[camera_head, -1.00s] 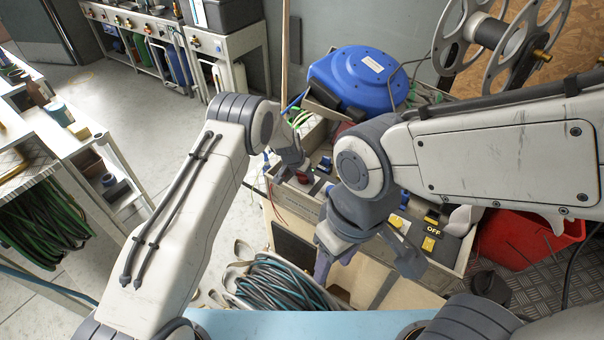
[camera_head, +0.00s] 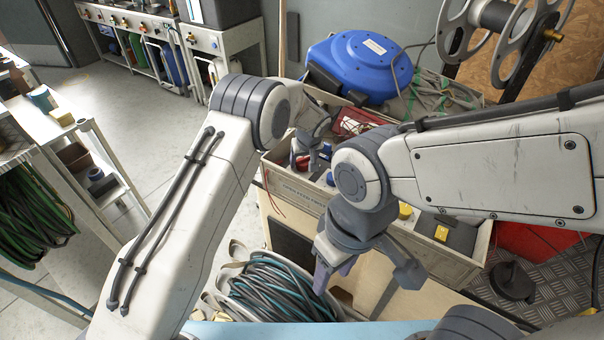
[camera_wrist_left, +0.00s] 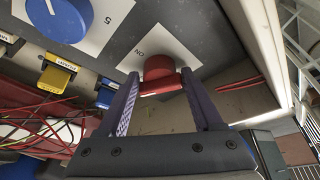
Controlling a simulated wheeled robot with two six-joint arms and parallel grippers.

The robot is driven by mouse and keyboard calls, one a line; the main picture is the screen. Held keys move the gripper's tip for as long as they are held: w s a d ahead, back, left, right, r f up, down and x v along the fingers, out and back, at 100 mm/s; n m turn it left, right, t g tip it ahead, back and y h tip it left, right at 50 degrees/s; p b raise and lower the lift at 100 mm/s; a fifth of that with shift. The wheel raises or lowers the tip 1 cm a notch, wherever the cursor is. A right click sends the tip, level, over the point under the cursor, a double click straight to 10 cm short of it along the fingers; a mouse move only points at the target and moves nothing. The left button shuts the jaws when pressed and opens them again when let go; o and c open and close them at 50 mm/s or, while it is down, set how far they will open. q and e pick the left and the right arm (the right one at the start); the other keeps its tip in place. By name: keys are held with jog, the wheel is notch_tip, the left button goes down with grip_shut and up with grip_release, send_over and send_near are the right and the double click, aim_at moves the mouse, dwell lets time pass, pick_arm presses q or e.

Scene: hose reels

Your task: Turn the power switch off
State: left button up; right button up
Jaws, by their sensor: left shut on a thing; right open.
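The red switch knob (camera_wrist_left: 160,70) shows in the left wrist view on a white plate with the word ON, upside down there. My left gripper (camera_wrist_left: 163,88) has its two purple fingers on either side of the knob and is shut on it. In the head view my left gripper (camera_head: 304,158) is at the far left part of the grey panel box (camera_head: 300,190), and it mostly hides the knob. My right gripper (camera_head: 366,268) is open and empty, in front of the box and above the cabinet.
A blue hose reel (camera_head: 360,68) stands behind the box. A coiled hose (camera_head: 275,288) lies in front, below my arms.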

pick_arm(q)
jog(key=n+b, duration=0.1)
jog(key=n+y+b, duration=0.1)
jog(key=shift+w+d+f+n+b, duration=0.15)
jog(key=shift+n+b, duration=0.15)
jog(key=shift+d+n+g+y+b, duration=0.1)
jog(key=shift+n+g+y+b, duration=0.25)
jog(key=shift+n+b, duration=0.6)
pick_arm(e)
jog(key=shift+f+p, duration=0.3)
jog(key=shift+f, duration=2.4)
pick_arm(q)
jog(key=shift+r+n, duration=0.25)
jog(key=shift+n, duration=0.2)
pick_arm(e)
jog(key=shift+f, duration=0.1)
pick_arm(q)
jog(key=o, duration=1.1)
jog(key=shift+f, duration=0.1)
jog(key=v, duration=1)
jog(key=shift+r, duration=0.25)
jog(key=shift+w+d, duration=0.1)
